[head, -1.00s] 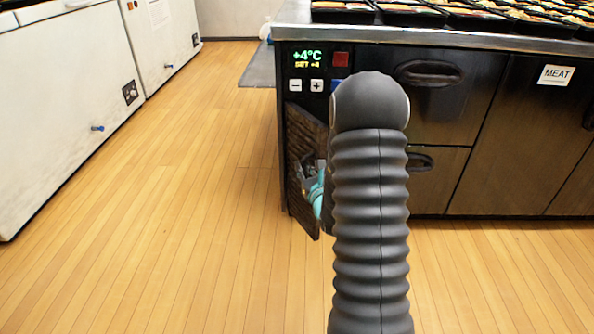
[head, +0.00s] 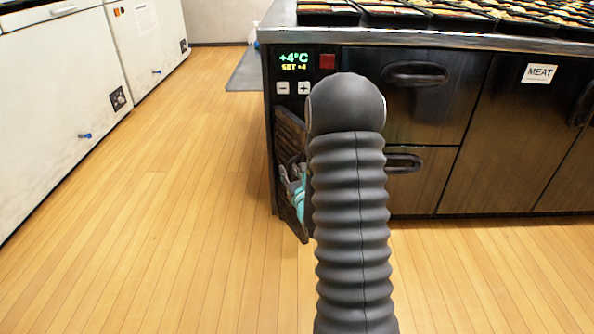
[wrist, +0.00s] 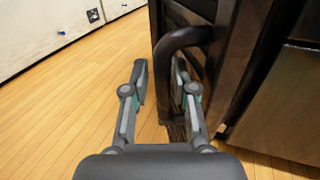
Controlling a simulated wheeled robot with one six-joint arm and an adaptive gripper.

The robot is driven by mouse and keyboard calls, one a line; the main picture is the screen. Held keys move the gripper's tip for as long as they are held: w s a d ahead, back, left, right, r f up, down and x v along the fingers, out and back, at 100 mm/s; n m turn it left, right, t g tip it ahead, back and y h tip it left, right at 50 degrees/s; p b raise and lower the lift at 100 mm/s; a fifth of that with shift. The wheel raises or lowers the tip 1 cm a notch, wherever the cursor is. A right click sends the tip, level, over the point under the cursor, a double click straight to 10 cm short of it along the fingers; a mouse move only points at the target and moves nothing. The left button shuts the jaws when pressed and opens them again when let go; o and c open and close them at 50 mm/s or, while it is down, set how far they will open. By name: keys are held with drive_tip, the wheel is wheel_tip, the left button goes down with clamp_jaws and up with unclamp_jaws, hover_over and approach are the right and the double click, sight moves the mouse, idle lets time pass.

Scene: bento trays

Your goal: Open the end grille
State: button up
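The end grille (head: 287,130) is a dark slatted panel low at the left end of the black counter. It stands swung partly outward, its lower corner jutting over the floor. My arm hides its right part in the head view. A dark curved handle (wrist: 163,75) shows in the wrist view. My gripper (wrist: 160,82) has its two fingers apart, one on each side of the handle bar. A small gap shows between the left finger and the bar; contact on the right side is unclear. My gripper also shows in the head view (head: 296,186), partly hidden by my arm.
The black counter (head: 420,110) has drawers, a MEAT label and a temperature display (head: 294,60). Filled trays (head: 395,17) line its top. White cabinets (head: 60,95) stand along the left.

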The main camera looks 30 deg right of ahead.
drive_tip(key=s+a, duration=0.1)
drive_tip(key=s, duration=0.6)
drive_tip(key=shift+s, duration=0.2)
